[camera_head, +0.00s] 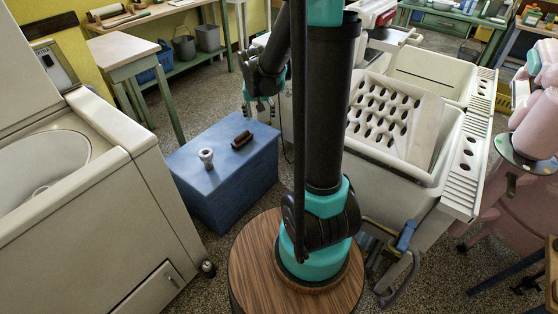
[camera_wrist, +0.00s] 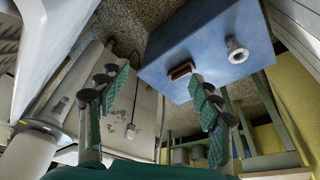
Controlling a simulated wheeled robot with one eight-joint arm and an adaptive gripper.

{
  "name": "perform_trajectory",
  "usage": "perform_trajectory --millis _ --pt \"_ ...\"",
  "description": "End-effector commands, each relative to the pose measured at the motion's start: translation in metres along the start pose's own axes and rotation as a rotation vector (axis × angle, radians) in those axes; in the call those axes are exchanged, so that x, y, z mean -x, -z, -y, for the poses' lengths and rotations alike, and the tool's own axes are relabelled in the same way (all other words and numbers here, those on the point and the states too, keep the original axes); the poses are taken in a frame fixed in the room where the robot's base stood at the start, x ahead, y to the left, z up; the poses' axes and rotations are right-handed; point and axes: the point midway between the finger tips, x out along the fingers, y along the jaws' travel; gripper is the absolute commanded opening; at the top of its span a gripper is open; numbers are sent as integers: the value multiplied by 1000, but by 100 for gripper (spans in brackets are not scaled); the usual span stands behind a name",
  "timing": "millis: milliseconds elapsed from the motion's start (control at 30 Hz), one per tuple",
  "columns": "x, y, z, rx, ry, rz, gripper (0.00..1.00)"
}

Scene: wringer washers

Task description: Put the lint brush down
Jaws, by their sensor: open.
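The lint brush (camera_head: 242,140), a small dark brown block, lies on top of the blue box (camera_head: 205,195), near its far right side. In the wrist view the brush (camera_wrist: 181,70) lies close to the edge of the blue top. My gripper (camera_head: 262,106) is above and behind the box, apart from the brush. In the wrist view my gripper (camera_wrist: 156,80) has its two green-padded fingers spread wide with nothing held between them. The brush appears beyond the tip of the right finger.
A small white cup-like piece (camera_head: 206,157) stands left of the brush on the box. A beige washer (camera_head: 120,190) is at the left. A bench (camera_head: 128,50) stands behind the box.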

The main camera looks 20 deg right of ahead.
Motion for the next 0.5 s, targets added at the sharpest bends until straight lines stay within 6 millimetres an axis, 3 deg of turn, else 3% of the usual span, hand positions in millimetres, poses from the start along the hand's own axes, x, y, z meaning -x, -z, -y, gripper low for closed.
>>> perform_trajectory --millis 200,500 --pt "30 -79 -35 115 46 -11 65" --pt "41 -177 -67 257 97 -37 65"
